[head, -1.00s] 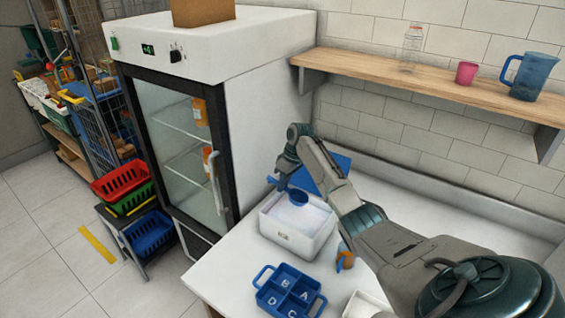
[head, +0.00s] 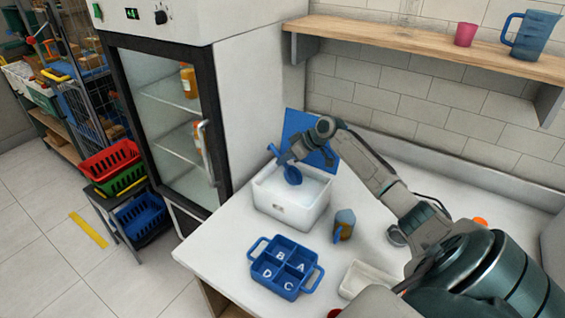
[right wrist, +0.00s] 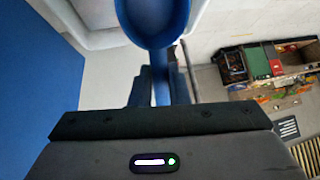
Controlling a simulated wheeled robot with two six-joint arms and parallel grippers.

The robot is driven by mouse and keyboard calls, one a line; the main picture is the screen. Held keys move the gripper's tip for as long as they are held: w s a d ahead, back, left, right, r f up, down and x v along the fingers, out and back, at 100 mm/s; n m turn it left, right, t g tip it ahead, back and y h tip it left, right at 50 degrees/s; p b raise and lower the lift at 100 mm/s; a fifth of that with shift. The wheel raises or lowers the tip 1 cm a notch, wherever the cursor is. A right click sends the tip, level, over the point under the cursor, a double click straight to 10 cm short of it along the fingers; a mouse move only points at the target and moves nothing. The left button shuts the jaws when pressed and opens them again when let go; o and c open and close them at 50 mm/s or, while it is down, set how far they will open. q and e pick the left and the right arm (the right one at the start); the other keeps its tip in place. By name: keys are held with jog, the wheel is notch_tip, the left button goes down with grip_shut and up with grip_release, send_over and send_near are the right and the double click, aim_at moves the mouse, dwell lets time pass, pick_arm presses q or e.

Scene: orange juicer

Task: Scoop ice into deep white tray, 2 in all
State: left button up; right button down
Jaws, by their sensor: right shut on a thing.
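My right gripper (head: 286,159) is shut on the handle of a blue scoop (head: 292,176), over the open white ice box (head: 283,212). The scoop's round bowl is over the box's opening; whether it touches the ice cannot be told. Pale ice (head: 312,188) shows inside the box. In the right wrist view the scoop (right wrist: 158,38) points away from the gripper (right wrist: 158,88), its bowl cut off by the top edge; I cannot tell whether it holds ice. A white tray (head: 352,283) lies at the counter's front, partly hidden by my arm. My left gripper is out of view.
A blue lid (head: 322,150) stands up behind the box. A blue four-part caddy (head: 262,272) with lettered compartments and a blue-and-orange object (head: 344,224) lie in front. A glass-door fridge (head: 222,110) stands left; a wooden shelf (head: 400,43) runs above. The left counter corner is clear.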

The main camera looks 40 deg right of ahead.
aim_at(277, 153)
jog(key=shift+s+f+b, duration=0.15)
jog(key=shift+f+b, duration=0.2)
jog(key=shift+f, duration=0.45)
pick_arm(q)
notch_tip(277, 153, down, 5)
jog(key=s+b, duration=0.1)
jog(key=b, duration=0.3)
pick_arm(e)
notch_tip(277, 153, down, 5)
jog(key=shift+f, duration=0.1)
jog(key=shift+w+a+r+m+g+h+p, duration=0.15)
jog(key=shift+w+r+g+h+p, duration=0.35)
jog(key=shift+r+g+p, duration=1)
jog(key=shift+w+a+r+m+g+h+p, duration=0.2)
jog(key=shift+w+r+g+p, duration=0.65)
jog(key=shift+p, duration=1.25)
jog(key=shift+w+a+r+m+g+h+p, duration=0.1)
jog(key=shift+w+r+g+h+p, duration=0.35)
jog(key=shift+r+g+p, duration=1.05)
pick_arm(q)
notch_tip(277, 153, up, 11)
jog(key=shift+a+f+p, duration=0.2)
jog(key=shift+p, duration=0.2)
pick_arm(e)
jog(key=shift+f+t, duration=0.1)
jog(key=shift+t, duration=0.15)
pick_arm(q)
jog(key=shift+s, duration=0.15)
pick_arm(e)
jog(key=shift+f, duration=0.1)
